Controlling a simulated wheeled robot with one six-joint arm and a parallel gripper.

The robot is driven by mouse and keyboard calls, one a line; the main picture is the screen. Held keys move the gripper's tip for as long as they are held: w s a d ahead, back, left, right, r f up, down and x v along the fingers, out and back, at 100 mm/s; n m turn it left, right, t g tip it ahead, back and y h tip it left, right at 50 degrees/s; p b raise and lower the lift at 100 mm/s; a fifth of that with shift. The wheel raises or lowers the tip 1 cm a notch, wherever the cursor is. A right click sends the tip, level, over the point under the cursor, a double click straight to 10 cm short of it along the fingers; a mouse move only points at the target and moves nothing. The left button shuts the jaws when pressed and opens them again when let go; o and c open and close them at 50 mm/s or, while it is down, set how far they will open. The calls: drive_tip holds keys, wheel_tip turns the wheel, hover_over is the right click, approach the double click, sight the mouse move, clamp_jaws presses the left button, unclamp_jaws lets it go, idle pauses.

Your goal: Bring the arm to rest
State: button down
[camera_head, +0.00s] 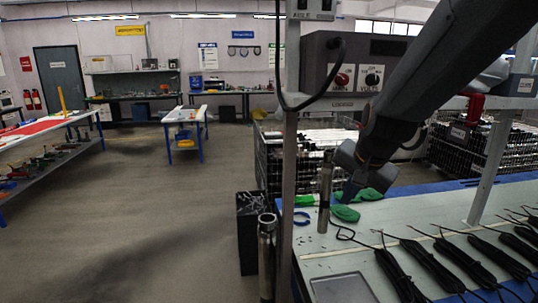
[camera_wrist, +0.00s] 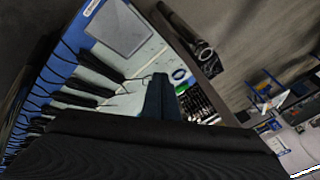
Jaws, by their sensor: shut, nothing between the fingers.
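My gripper (camera_head: 349,193) hangs at the end of my dark arm, over the far left part of the workbench (camera_head: 375,220). Its fingers are together and empty; they also show shut in the wrist view (camera_wrist: 160,88). An upright metal tube (camera_head: 325,198) stands on the bench just left of my gripper; whether they touch cannot be told. A second upright metal tube (camera_head: 267,250) stands at the left, beyond the bench edge. Green gloves or cloths (camera_head: 346,213) lie under and beside the gripper.
Several black cable bundles (camera_head: 432,265) lie along the bench. A grey post (camera_head: 290,150) and a control box (camera_head: 350,65) with a hanging cable stand close to my arm. A blue ring (camera_head: 302,217) lies near the bench edge. The floor (camera_head: 150,225) at left is open.

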drive_tip(key=s+f+n+g, duration=0.3)
drive_tip(key=s+f+n, duration=0.5)
drive_tip(key=s+f, duration=0.6)
wheel_tip(320, 180, down, 11)
drive_tip(key=g+b, duration=0.1)
drive_tip(key=b, duration=1)
drive_tip(key=shift+a+g+b, duration=0.25)
drive_tip(key=shift+g+b, duration=0.05)
drive_tip(key=shift+s+r, duration=0.1)
